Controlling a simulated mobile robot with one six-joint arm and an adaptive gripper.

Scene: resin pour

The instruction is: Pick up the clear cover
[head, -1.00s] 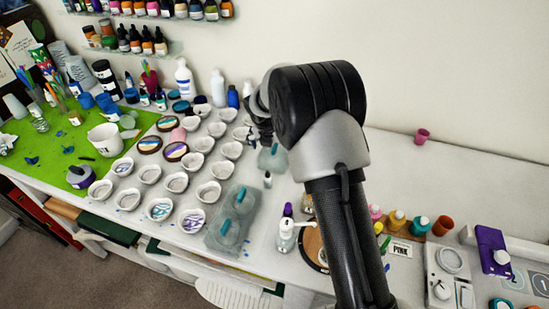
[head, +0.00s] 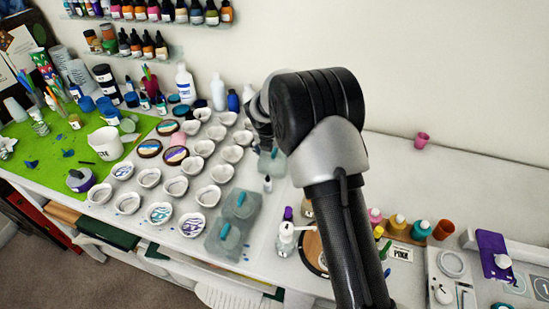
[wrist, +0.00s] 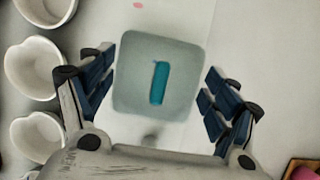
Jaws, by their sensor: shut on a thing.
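The clear cover (wrist: 128,95) is a translucent grey box with rounded corners and a teal bar handle on its top. In the wrist view it sits between the fingers of my gripper (wrist: 160,88), which are shut on its two sides. My arm hides most of my gripper there. I cannot tell whether the cover's bottom touches the table.
Two similar covers with teal handles (head: 240,205) (head: 222,246) stand near the table's front edge. Several white cups (head: 221,173) fill the area left of my gripper. The table's back right is mostly clear.

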